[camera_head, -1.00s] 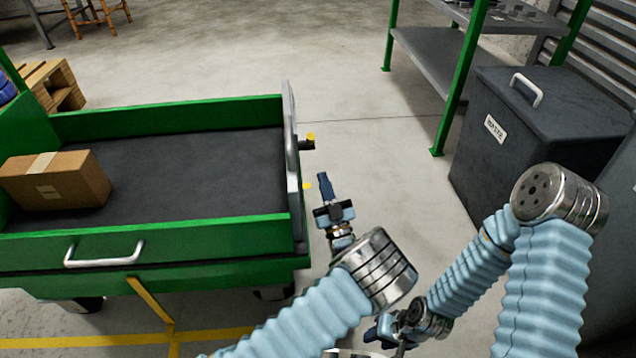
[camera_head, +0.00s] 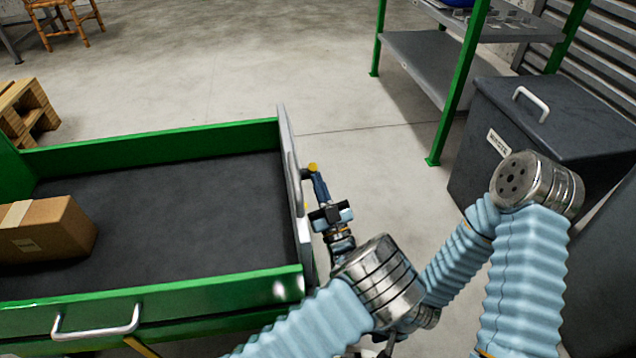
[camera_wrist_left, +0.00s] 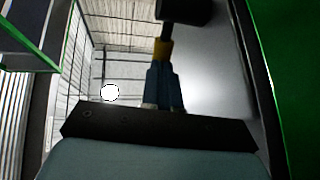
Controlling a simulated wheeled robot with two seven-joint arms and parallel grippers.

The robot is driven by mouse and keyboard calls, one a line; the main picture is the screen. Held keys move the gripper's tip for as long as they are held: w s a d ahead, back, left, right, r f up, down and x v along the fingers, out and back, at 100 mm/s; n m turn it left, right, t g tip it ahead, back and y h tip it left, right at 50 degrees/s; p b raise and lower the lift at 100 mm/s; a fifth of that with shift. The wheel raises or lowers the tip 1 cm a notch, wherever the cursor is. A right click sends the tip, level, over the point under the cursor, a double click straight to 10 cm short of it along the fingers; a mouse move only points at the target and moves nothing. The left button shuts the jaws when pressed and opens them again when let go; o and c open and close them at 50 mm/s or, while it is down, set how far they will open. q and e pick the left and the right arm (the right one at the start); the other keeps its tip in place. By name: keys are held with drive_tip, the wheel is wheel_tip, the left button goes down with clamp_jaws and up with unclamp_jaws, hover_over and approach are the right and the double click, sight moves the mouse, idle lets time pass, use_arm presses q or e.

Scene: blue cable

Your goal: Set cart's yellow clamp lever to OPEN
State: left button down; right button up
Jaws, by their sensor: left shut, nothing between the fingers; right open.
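The cart (camera_head: 150,305) is green with a dark bed and a grey end panel (camera_head: 291,170) on its right side. The clamp lever (camera_head: 313,167) has a yellow end and a dark stem sticking out from that panel. In the left wrist view its yellow part (camera_wrist_left: 163,50) is just beyond the fingertips, below a dark block. My left gripper (camera_head: 320,185) is shut and empty, its blue fingertips right at the yellow end. I cannot tell whether they touch. My right arm comes in from the right, and its gripper is hidden behind my left arm.
A cardboard box (camera_head: 45,230) lies on the cart bed at left. A dark waste bin (camera_head: 545,125) with a white handle stands at right, beside a green-framed shelf (camera_head: 425,65). The floor between cart and shelf is clear.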

use_arm(q)
drive_tip(key=w+r+g+h+p, duration=0.1)
drive_tip(key=g+p, duration=0.1)
drive_tip(key=p, duration=0.1)
drive_tip(key=w+r+m+g+h+p, duration=0.1)
drive_tip(key=r+g+p, duration=0.1)
drive_tip(key=g+p, duration=0.1)
drive_tip(key=w+a+r+m+g+h+p, duration=0.1)
drive_tip(key=r+g+h+p, duration=0.1)
drive_tip(key=p, duration=0.3)
drive_tip(key=shift+w+r, duration=0.1)
drive_tip(key=shift+w, duration=0.3)
drive_tip(key=g+p, duration=0.1)
drive_tip(key=p, duration=0.1)
drive_tip(key=w+g+h+p, duration=0.1)
drive_tip(key=p, duration=0.1)
drive_tip(key=w+m+g+p, duration=0.1)
drive_tip(key=g+p, duration=0.1)
drive_tip(key=shift+w+a+r, duration=0.1)
drive_tip(key=shift+w+a, duration=0.05)
drive_tip(key=shift+w, duration=0.1)
drive_tip(key=shift+w+f+h+p, duration=0.2)
drive_tip(key=shift+w+h+p, duration=0.1)
drive_tip(key=shift+p, duration=0.45)
drive_tip(key=shift+w+a+p, duration=0.1)
drive_tip(key=shift+w+p, duration=0.15)
drive_tip(key=shift+p, duration=0.1)
drive_tip(key=shift+w+a, duration=0.1)
